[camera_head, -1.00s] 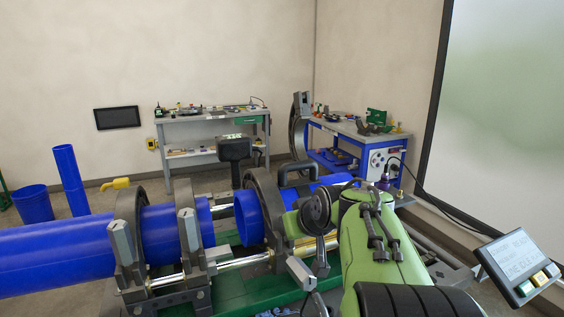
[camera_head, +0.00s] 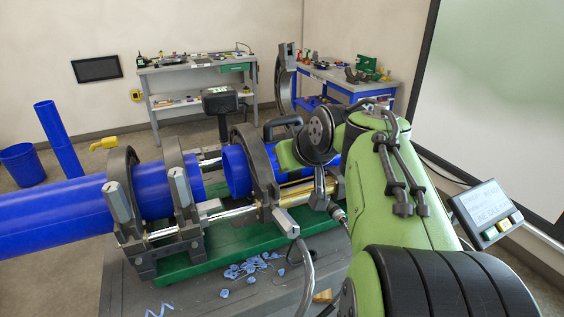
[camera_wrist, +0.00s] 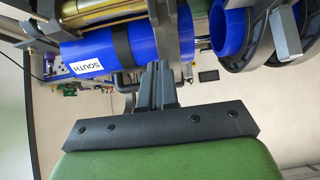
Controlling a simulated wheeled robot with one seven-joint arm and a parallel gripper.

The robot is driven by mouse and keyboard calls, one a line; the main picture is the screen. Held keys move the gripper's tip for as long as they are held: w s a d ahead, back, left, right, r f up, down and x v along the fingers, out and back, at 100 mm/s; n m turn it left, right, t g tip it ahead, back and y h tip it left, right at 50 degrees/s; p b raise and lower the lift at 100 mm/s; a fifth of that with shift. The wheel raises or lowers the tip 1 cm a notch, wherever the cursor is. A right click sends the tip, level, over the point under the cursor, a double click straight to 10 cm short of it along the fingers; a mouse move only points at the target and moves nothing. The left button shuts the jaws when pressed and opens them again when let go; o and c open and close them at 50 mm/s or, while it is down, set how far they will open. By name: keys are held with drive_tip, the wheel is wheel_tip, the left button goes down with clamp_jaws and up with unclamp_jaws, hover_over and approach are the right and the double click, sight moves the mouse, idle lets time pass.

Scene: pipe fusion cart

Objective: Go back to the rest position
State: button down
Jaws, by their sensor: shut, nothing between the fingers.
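My gripper (camera_wrist: 158,72) shows in the wrist view as two black fingers closed together with nothing between them, pointing toward a blue pipe. In that picture the fingertips overlap the lower edge of the blue pipe (camera_wrist: 131,40) with a white "SOUTH" label; I cannot tell whether they touch. In the head view my green arm reaches over the right side of the pipe fusion cart (camera_head: 232,240), and the fingers are hidden behind it. The left blue pipe (camera_head: 60,216) lies in dark clamps (camera_head: 122,190). A gap separates it from the right pipe (camera_head: 236,172).
Blue shavings (camera_head: 250,268) lie on the grey cart top. A control panel (camera_head: 485,208) stands right of my arm. Two workbenches (camera_head: 180,74) (camera_head: 350,84) stand along the back. A blue bin (camera_head: 22,165) and upright blue pipe (camera_head: 58,140) stand left.

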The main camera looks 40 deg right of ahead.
drive_tip(key=s+a+f+n+g+y+p, duration=0.1)
drive_tip(key=s+a, duration=0.3)
drive_tip(key=a, duration=0.4)
drive_tip(key=s+a+f+n+g+y+p, duration=0.1)
drive_tip(key=s+a+p, duration=0.1)
drive_tip(key=s+a, duration=0.4)
drive_tip(key=s+a+f+g, duration=0.1)
drive_tip(key=s+a+f, duration=0.4)
drive_tip(key=s+a, duration=0.1)
drive_tip(key=shift+s+f+n+p, duration=0.35)
drive_tip(key=shift+s+n+p, duration=0.05)
drive_tip(key=shift+s, duration=0.25)
